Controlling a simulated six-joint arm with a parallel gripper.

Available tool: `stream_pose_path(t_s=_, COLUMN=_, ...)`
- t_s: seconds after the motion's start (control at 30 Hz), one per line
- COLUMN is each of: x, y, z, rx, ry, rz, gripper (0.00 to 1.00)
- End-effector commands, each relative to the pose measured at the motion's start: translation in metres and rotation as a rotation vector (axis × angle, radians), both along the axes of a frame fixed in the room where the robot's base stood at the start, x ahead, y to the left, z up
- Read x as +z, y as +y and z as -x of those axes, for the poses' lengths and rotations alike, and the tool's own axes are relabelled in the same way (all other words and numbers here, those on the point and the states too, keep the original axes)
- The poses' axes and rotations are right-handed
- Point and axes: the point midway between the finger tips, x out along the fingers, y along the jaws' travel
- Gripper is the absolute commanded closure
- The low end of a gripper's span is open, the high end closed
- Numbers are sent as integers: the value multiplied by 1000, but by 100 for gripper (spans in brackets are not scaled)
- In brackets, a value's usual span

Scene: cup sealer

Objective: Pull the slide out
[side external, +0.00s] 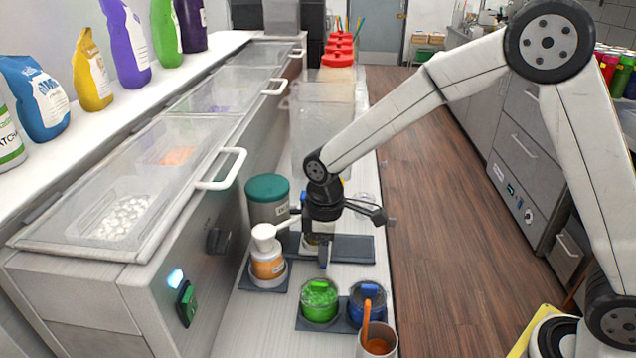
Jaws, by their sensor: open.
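My gripper (330,222) is at the middle of the white counter, pointing down with its dark fingers spread open. I see nothing held between them. Below and behind it is a flat dark tray-like piece (355,249), which may be the slide; I cannot tell for sure. A small pale container (318,243) is partly hidden under my gripper. I cannot tell whether my gripper touches the dark piece.
Left of my gripper are an orange pump bottle (268,262) and a green-lidded canister (268,198). In front are a green jar (320,300), a blue jar (367,300) and a metal cup (377,342) with an orange utensil. A lidded topping counter (150,170) runs along the left.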

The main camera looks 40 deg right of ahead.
Motion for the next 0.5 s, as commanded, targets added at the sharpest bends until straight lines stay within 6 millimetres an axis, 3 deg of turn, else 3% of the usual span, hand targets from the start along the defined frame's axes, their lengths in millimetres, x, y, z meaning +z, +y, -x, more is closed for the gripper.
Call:
stream_pose_path(t_s=0.2, x=-20, y=0, z=0, rx=0, ry=1, rz=0, gripper=44)
stream_pose_path(t_s=0.5, x=-24, y=0, z=0, rx=0, ry=0, rz=0, gripper=44)
